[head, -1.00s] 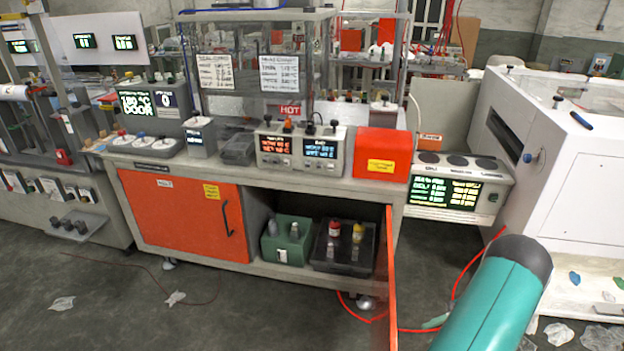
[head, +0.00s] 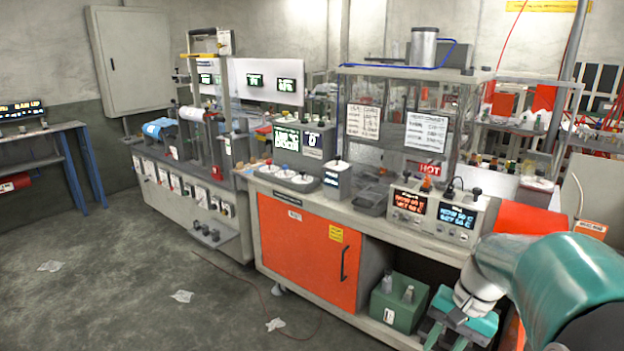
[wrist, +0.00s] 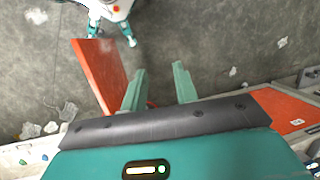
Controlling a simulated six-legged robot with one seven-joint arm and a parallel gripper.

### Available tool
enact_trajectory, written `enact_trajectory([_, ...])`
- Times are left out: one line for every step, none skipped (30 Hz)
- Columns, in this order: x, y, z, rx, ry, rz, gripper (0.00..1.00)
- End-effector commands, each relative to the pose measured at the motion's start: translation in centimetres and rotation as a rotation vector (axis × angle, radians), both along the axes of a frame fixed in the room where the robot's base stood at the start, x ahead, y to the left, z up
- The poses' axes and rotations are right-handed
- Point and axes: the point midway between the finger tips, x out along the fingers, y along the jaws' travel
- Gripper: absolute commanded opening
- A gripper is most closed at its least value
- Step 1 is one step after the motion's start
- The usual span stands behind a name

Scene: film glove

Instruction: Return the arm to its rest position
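My arm (head: 560,285) is teal and enters the head view from the right edge. My gripper (head: 447,338) hangs at the lower right of the head view, in front of the open cabinet bay. In the wrist view my gripper (wrist: 159,84) has its two pale green fingers apart with nothing between them. The grey floor shows beyond them.
An orange open cabinet door (wrist: 100,75) stands just left of the fingers in the wrist view. The bench (head: 355,215) with an orange closed door (head: 305,250) and a green box (head: 398,305) is close by. Open floor (head: 130,270) lies at the left.

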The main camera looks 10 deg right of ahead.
Motion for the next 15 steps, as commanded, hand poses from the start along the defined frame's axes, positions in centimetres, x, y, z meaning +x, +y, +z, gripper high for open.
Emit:
enact_trajectory([-0.1, 1.8, 1.1, -0.042, -0.036, 0.056, 0.29])
enact_trajectory([-0.2, 2.8, 1.6, -0.065, -0.056, 0.087, 0.29])
enact_trajectory([-0.4, 3.9, 2.2, -0.097, -0.084, 0.128, 0.29])
enact_trajectory([-0.6, 4.8, 2.7, -0.119, -0.105, 0.157, 0.29])
enact_trajectory([-0.8, 5.7, 3.1, -0.143, -0.127, 0.188, 0.29])
enact_trajectory([-1.1, 6.8, 3.7, -0.173, -0.158, 0.228, 0.29])
enact_trajectory([-1.3, 7.6, 4.0, -0.193, -0.181, 0.259, 0.29])
enact_trajectory([-1.6, 8.5, 4.4, -0.215, -0.204, 0.291, 0.29])
enact_trajectory([-2.0, 9.5, 4.9, -0.243, -0.237, 0.330, 0.29])
enact_trajectory([-2.3, 10.3, 5.2, -0.262, -0.262, 0.360, 0.29])
enact_trajectory([-2.6, 11.0, 5.5, -0.284, -0.288, 0.390, 0.29])
enact_trajectory([-3.1, 12.0, 5.9, -0.308, -0.324, 0.430, 0.29])
enact_trajectory([-3.5, 12.7, 6.2, -0.328, -0.350, 0.459, 0.29])
enact_trajectory([-3.9, 13.3, 6.4, -0.345, -0.378, 0.488, 0.29])
enact_trajectory([-4.4, 14.2, 6.7, -0.368, -0.414, 0.524, 0.29])
